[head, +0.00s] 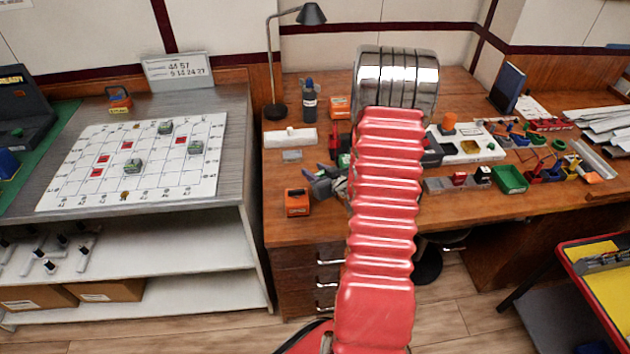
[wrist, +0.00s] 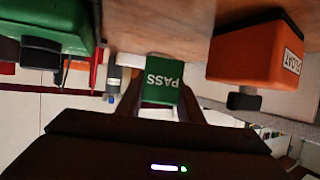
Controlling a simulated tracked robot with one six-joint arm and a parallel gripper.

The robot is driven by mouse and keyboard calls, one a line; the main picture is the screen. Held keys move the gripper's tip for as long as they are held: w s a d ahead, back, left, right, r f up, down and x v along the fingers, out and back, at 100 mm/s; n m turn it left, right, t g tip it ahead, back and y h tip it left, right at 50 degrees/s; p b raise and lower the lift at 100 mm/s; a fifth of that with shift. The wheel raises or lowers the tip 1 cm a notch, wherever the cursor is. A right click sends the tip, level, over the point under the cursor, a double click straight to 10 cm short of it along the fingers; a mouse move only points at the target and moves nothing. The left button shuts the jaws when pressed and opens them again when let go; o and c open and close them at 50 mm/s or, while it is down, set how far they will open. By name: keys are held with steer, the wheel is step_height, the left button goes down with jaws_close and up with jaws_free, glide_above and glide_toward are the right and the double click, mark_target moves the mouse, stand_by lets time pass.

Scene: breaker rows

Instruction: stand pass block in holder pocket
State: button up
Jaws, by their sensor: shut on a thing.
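The pass block (wrist: 162,80) is green with white PASS lettering, which reads upside down in the wrist view. My gripper (wrist: 160,98) is shut on it, with a finger on each side. In the head view my gripper (head: 326,184) is partly behind my red arm, low over the left part of the wooden bench; the block cannot be made out clearly there. A long white piece (head: 290,138) lies on the bench behind my gripper. I cannot tell whether it is the holder, and no pocket shows clearly.
An orange block (head: 297,202) stands at the bench's front left, and an orange labelled block (wrist: 255,52) shows close in the wrist view. A lamp (head: 272,75) and dark bottle (head: 309,100) stand behind.

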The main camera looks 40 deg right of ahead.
steer(key=shift+f, duration=2)
steer(key=o, duration=0.7)
steer(key=shift+o, duration=0.2)
steer(key=shift+s+r, duration=0.25)
steer(key=shift+s, duration=0.25)
steer(key=v, duration=1.1)
steer(key=shift+a+r, duration=0.1)
steer(key=shift+w, duration=0.15)
